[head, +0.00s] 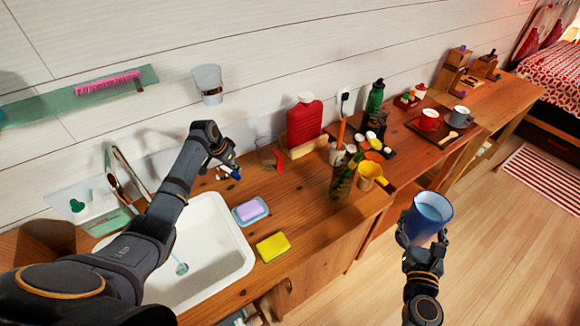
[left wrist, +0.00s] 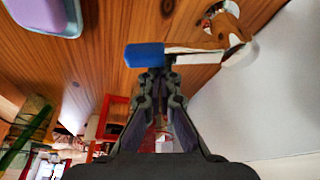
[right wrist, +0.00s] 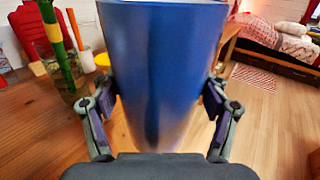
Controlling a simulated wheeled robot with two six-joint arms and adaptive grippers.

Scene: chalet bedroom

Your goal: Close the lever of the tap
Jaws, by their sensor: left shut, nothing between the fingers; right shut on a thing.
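My left gripper (head: 222,158) is shut and empty, behind the sink's right side. In the left wrist view its fingertips (left wrist: 158,85) are close to the blue end of a pale lever (left wrist: 146,55); I cannot tell if they touch. The lever runs right to a round white and copper base (left wrist: 232,42). The tap's curved metal spout (head: 131,168) shows behind my left arm, which hides part of it. A pale, water-like streak ends at the drain (head: 182,268). My right gripper (head: 424,236) is shut on a blue cup (right wrist: 160,75), held right of the counter.
The white sink (head: 240,262) lies under my left arm. A soap dish with lilac soap (head: 249,210) and a yellow sponge (head: 272,247) are beside it. A red hot-water bottle (head: 304,122) stands at the wall. A glass with stems (head: 343,182) stands near the counter's right part.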

